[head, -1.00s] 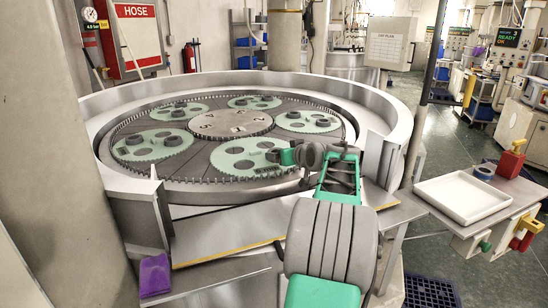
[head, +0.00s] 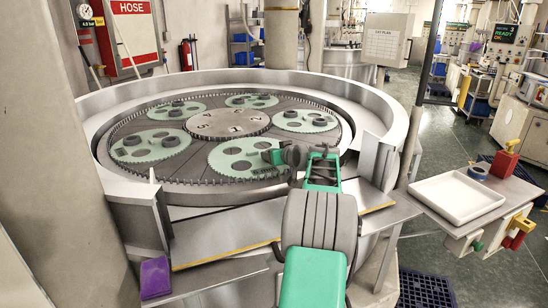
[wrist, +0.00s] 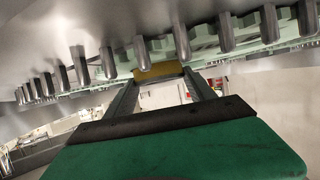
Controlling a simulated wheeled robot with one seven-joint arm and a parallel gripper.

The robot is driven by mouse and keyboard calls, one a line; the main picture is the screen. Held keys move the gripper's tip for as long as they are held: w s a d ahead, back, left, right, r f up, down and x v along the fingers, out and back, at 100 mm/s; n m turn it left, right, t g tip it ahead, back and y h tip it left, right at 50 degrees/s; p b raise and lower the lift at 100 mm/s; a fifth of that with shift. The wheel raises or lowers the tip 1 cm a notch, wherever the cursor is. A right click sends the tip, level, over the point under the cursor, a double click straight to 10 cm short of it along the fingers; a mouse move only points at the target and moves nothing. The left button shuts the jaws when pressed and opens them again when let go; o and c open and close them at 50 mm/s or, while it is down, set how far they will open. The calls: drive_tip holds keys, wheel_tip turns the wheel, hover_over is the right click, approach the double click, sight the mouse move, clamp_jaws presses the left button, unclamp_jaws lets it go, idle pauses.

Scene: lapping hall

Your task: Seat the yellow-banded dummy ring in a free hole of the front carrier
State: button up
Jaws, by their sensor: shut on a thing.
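The front carrier (head: 222,163) is a pale green toothed disc with several dark holes, at the near side of the round machine. My gripper (head: 271,157) is over its right part, low and close to the disc. In the wrist view my gripper (wrist: 162,84) is shut on the yellow-banded dummy ring (wrist: 158,73), whose yellow side shows between the fingertips. The ring is hidden in the head view. I see no ring in the uncovered holes of the front carrier; its right edge is hidden by my gripper. I cannot tell whether the held ring touches the carrier.
Other carriers hold dark rings, such as the left carrier (head: 150,155) and the right carrier (head: 305,127). A row of pins (wrist: 182,45) passes close by the fingertips in the wrist view.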

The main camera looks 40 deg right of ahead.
drive_tip(key=c, duration=1.2)
drive_tip(key=shift+r, duration=0.15)
